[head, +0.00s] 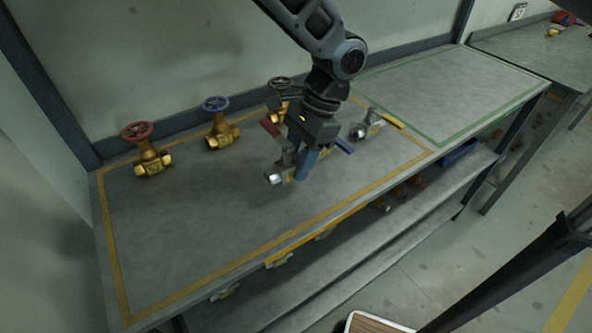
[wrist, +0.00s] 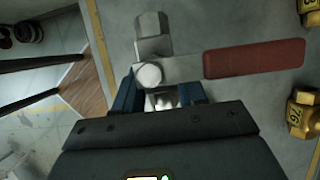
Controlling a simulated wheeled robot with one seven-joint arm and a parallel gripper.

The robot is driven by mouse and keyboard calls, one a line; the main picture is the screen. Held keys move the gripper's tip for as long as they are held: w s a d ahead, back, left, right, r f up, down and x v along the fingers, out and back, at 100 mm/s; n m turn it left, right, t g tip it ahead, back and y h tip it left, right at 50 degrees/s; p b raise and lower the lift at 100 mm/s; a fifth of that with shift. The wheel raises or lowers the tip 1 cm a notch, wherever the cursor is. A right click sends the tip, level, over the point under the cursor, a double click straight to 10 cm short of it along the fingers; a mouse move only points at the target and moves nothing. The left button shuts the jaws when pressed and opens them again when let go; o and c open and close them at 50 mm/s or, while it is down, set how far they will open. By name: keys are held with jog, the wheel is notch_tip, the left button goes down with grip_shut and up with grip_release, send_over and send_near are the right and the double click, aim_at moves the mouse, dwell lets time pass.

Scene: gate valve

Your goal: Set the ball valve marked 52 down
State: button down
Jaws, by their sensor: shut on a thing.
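A silver ball valve (head: 276,175) with a red lever handle (head: 270,128) is between the blue fingers of my gripper (head: 302,166). In the wrist view my gripper (wrist: 160,98) is shut on the ball valve (wrist: 152,45), with the red handle (wrist: 254,58) pointing right. I cannot read a number on this valve. It is over the yellow-bordered part of the grey bench (head: 200,250); whether its underside touches the top I cannot tell. My fingers hide part of its body.
Brass gate valves with a red wheel (head: 137,132), a blue wheel (head: 215,104) and a dark wheel (head: 280,84) stand along the back. Another silver valve (head: 366,127) is right of my gripper. The bench's front left and the green-bordered area (head: 450,90) are clear.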

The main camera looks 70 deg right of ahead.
aim_at(296, 187)
jog(key=shift+f, duration=2.05)
jog(key=shift+f, duration=0.2)
jog(key=c, duration=0.6)
grip_release()
jog(key=shift+c, duration=0.2)
